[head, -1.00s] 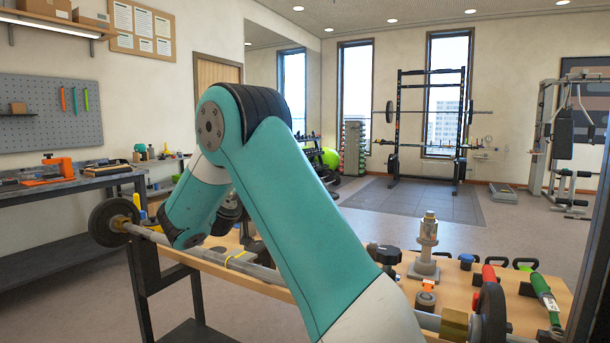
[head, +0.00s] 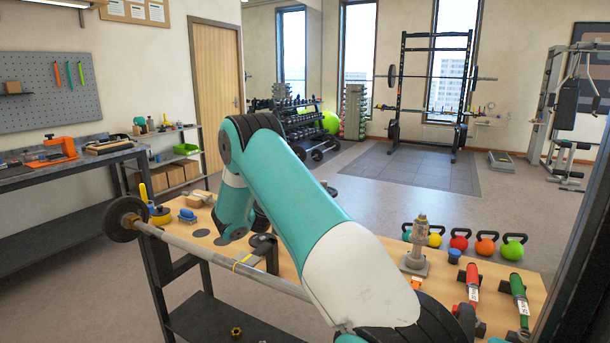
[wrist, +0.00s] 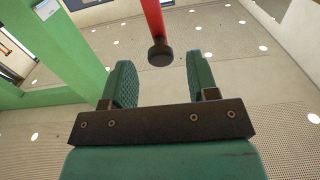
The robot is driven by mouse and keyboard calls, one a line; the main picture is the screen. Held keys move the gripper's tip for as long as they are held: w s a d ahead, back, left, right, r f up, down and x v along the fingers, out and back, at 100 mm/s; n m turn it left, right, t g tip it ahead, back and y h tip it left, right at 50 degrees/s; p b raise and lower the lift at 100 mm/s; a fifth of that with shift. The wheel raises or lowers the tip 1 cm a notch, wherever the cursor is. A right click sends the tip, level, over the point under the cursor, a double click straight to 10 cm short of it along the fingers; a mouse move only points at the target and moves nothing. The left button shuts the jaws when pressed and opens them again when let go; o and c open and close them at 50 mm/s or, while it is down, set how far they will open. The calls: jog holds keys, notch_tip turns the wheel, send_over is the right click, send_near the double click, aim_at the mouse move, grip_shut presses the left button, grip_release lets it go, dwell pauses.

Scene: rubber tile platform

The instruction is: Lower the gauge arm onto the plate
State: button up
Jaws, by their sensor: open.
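In the wrist view my gripper (wrist: 160,78) is open, with its two teal fingers spread apart and nothing between them. A red bar (wrist: 153,16) comes down from the top edge and ends in a dark round tip (wrist: 160,53) just beyond and between the fingertips. The bar looks like the gauge arm, but I cannot be sure. I cannot tell whether it touches a finger. A green upright frame (wrist: 62,50) stands at the left. I cannot identify the plate in any view. In the head view my arm hides the gripper.
A wooden-topped bench (head: 195,250) carries a grey metal post (head: 416,245), red-handled (head: 473,283) and green-handled (head: 520,295) tools. A barbell (head: 200,252) lies along its front. Several kettlebells (head: 460,239) stand behind.

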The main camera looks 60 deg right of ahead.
jog(key=d, duration=0.1)
jog(key=d+p, duration=0.1)
jog(key=d, duration=0.3)
jog(key=shift+w+d, duration=0.2)
jog(key=shift+w, duration=0.05)
grip_shut()
